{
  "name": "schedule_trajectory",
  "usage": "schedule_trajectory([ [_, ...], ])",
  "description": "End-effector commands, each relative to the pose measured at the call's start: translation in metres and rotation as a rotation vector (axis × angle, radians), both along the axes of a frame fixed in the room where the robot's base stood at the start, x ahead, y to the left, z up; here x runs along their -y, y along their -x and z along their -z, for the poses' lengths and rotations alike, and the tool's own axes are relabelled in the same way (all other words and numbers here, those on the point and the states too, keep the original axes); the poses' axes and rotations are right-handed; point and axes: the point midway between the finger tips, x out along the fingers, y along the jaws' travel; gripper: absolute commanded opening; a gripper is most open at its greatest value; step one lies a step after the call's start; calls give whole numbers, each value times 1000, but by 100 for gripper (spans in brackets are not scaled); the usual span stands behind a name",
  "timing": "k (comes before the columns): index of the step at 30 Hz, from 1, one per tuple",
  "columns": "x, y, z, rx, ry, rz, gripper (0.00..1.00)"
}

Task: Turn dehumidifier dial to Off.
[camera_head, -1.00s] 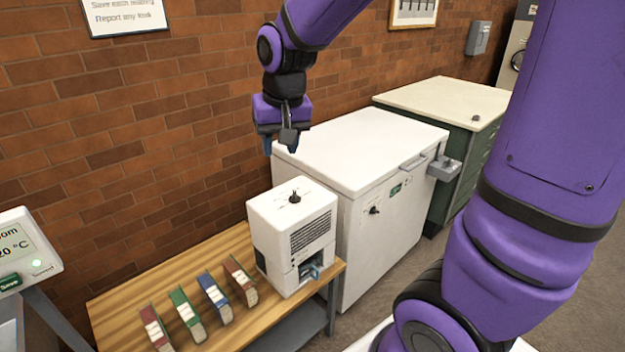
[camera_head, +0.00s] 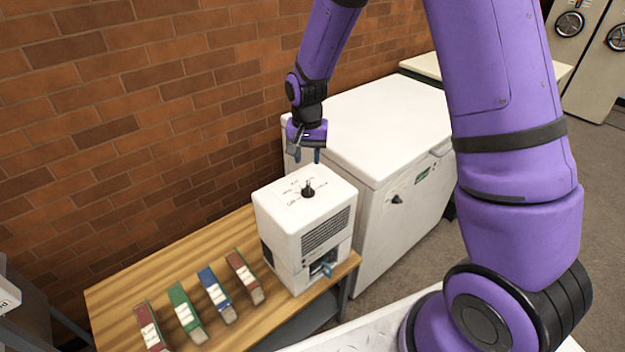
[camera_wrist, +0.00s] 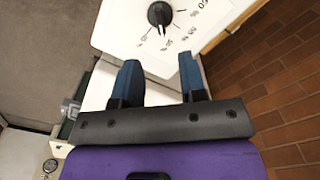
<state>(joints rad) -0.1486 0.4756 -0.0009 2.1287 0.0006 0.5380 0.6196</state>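The white dehumidifier (camera_head: 277,224) stands at the right end of the wooden table. Its black dial (camera_head: 308,190) sits on the top face, ringed by printed marks; the dial also shows in the wrist view (camera_wrist: 159,14). The labels are too small or cut off to tell which setting it points at. My gripper (camera_head: 307,158) hangs above the dehumidifier, pointing down, with its blue fingers apart. In the wrist view my gripper (camera_wrist: 158,75) is open and empty, with the dial beyond the fingertips and nothing between them.
Several coloured books or binders (camera_head: 213,296) stand on the wooden table (camera_head: 110,301) left of the dehumidifier. A white chest freezer (camera_head: 385,115) with its own black knob (camera_head: 397,199) stands close on the right. A brick wall (camera_head: 130,110) runs behind.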

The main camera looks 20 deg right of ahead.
Motion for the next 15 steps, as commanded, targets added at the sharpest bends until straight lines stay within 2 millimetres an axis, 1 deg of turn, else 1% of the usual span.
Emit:
schedule_trajectory([
  [9,0,1,54,-4,0,1,38],
  [15,0,1,82,-1,0,0,38],
])
